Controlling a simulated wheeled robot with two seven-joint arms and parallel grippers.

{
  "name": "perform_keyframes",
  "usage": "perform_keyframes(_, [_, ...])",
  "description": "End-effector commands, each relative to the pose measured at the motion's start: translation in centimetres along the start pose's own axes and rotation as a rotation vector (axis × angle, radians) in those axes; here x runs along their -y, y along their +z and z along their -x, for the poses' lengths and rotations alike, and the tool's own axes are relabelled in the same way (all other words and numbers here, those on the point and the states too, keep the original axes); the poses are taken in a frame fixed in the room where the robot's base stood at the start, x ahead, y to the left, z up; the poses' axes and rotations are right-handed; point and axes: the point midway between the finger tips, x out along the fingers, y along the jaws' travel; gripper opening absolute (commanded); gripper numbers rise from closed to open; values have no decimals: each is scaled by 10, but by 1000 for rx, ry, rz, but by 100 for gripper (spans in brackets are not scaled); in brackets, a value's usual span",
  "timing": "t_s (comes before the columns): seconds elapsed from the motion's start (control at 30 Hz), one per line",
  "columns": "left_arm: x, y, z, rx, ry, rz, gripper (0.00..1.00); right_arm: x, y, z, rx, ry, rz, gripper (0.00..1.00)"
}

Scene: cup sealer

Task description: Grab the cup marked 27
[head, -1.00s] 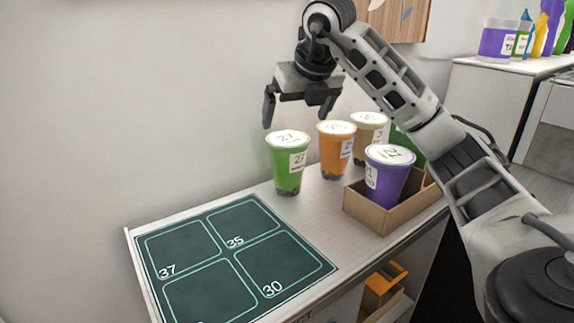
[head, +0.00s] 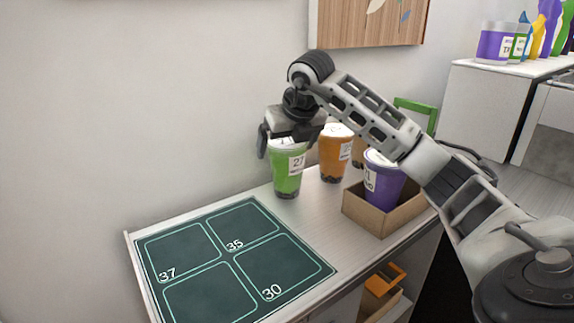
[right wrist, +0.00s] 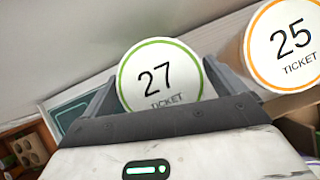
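The green cup marked 27 (head: 287,178) stands upright on the counter, with dark contents at its base. Its white lid with a green rim, reading 27, shows in the right wrist view (right wrist: 160,75). My right gripper (head: 287,148) is open and over the top of this cup, pointing down. Its fingers stand on either side of the lid. I cannot tell whether either finger touches the cup. My left gripper is not in view.
An orange cup (head: 334,160), lid 25 (right wrist: 290,45) in the wrist view, stands close to the right. A purple cup (head: 383,185) sits in a cardboard box (head: 372,218). A dark mat (head: 232,260) with numbered squares lies empty in front.

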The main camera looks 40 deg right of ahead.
Motion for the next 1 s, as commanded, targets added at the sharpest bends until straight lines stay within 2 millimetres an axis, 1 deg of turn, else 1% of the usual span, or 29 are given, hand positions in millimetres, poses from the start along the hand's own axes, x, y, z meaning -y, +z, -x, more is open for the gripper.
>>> perform_keyframes(0.03, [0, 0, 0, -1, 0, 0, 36, 0, 0, 0, 0, 0, 0, 81])
perform_keyframes(0.07, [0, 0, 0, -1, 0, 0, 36, 0, 0, 0, 0, 0, 0, 72])
perform_keyframes(0.1, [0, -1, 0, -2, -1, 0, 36, 0, 0, 0, 0, 0, 0, 61])
perform_keyframes(0.17, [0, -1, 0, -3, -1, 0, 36, 0, 0, 0, 0, 0, 0, 44])
perform_keyframes(0.2, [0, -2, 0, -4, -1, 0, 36, 0, 0, 0, 0, 0, 0, 33])
perform_keyframes(0.23, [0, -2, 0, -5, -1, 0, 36, 0, 0, 0, 0, 0, 0, 26])
perform_keyframes(0.53, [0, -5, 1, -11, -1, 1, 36, 0, 2, 4, 4, 1, -1, 26])
perform_keyframes(0.67, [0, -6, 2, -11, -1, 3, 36, 0, 7, 11, 7, 3, -2, 26])
perform_keyframes(0.77, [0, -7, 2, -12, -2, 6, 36, 0, 14, 22, 8, 4, -2, 26])
perform_keyframes(0.8, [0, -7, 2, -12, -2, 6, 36, -1, 18, 29, 10, 5, -2, 26])
perform_keyframes(0.87, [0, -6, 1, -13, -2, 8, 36, -4, 17, 40, 10, 5, 1, 26])
perform_keyframes(1.0, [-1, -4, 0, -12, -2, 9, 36, -14, 12, 74, 12, 5, 1, 26])
